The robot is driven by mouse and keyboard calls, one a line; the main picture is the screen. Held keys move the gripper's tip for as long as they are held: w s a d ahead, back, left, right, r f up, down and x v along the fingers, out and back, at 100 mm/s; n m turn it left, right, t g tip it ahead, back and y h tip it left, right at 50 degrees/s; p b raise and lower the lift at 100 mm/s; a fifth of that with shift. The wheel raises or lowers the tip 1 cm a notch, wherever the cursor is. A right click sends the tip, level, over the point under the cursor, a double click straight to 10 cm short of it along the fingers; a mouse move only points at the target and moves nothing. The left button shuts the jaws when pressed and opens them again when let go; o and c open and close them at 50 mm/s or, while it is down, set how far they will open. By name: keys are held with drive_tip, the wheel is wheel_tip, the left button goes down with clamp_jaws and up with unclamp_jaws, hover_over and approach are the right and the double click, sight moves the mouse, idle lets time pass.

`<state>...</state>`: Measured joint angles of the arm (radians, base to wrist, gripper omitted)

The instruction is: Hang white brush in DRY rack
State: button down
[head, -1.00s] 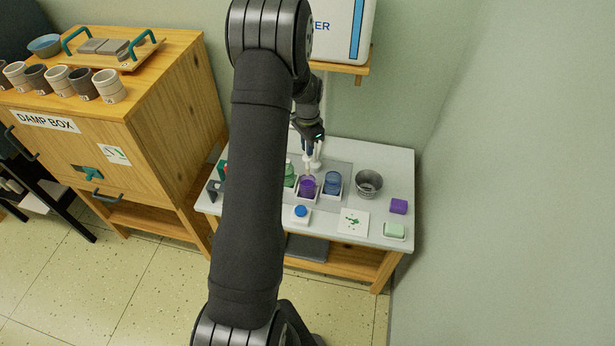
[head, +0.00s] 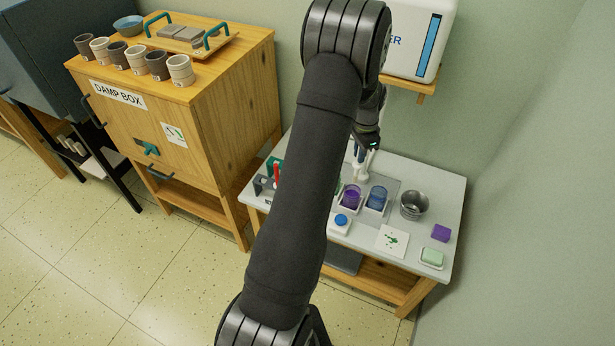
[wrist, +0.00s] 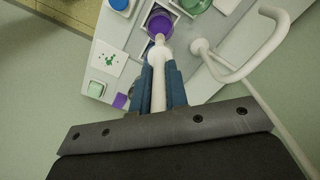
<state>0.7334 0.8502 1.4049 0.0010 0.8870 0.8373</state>
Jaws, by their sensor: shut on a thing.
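My gripper (wrist: 159,88) is shut on a white brush (wrist: 160,55), whose pale handle runs between the blue finger pads. In the wrist view the brush's far end overlaps the near side of the purple jar (wrist: 160,22); I cannot tell whether it is above or in it. In the head view my gripper (head: 366,150) is over the back of the white table, behind the purple jar (head: 351,196) and blue jar (head: 377,198). No DRY label is readable. A dark stand (head: 265,184) with a red upright piece (head: 277,173) is at the table's left, partly hidden by my arm.
A white curved rod (wrist: 268,50) is close to the right of my gripper. A metal bucket (head: 413,205), purple block (head: 441,233), green block in a dish (head: 432,257) and paint-marked card (head: 392,240) occupy the right side. The wooden damp box (head: 190,130) stands left.

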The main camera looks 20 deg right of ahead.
idle(0.3)
drive_tip(key=w+a+r+n, duration=0.3)
drive_tip(key=w+a+n, duration=0.3)
drive_tip(key=w+a, duration=1.1)
drive_tip(key=shift+s+a+f, duration=0.1)
drive_tip(key=shift+f, duration=1.1)
drive_tip(key=shift+s+a+f, duration=0.1)
drive_tip(key=shift+f, duration=1.45)
